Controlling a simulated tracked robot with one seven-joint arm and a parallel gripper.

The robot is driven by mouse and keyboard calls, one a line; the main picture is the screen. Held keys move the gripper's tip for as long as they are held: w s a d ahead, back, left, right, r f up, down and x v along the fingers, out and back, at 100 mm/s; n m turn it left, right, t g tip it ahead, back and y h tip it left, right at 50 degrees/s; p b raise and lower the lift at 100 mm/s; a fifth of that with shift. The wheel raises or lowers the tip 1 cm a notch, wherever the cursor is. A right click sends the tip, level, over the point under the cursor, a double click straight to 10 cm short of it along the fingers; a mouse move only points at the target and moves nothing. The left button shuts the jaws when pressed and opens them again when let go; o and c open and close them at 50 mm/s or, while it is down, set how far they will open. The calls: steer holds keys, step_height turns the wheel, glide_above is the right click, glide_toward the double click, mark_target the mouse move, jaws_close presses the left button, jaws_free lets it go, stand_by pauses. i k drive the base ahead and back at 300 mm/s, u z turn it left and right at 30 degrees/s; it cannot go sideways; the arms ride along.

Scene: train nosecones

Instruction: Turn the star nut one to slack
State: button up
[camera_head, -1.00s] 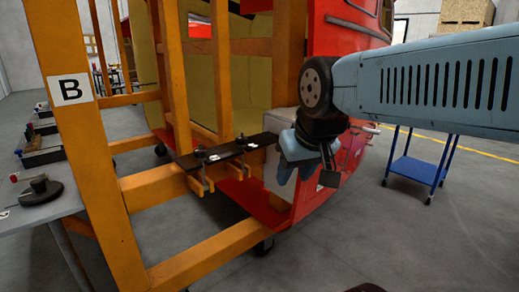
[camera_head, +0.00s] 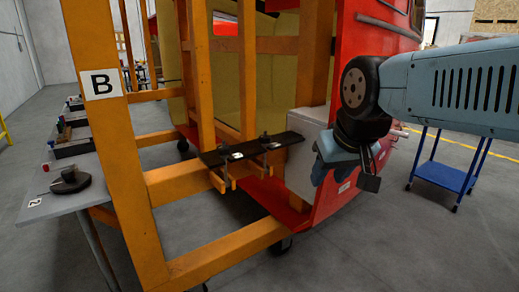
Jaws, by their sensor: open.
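Two clamps with dark knobs sit on a black plate (camera_head: 252,146) across the orange frame. The left knob (camera_head: 224,149) and right knob (camera_head: 265,138) look like star nuts; they are small, and I cannot read which is number one. Each has a small white label beside it, too small to read. Part of the space between the fingers is hard to see.
An orange frame post (camera_head: 110,150) marked B stands at the left. A grey table (camera_head: 50,207) with tools is beside it. The red nosecone (camera_head: 345,75) stands behind my gripper. A blue trolley (camera_head: 443,176) is at the right. Grey floor lies open at the lower right.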

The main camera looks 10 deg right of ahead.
mark_target(265, 141)
steer(key=u, duration=0.05)
steer(key=k, duration=0.65)
steer(key=z, duration=0.3)
steer(key=i, duration=1.7)
steer(key=u, duration=0.4)
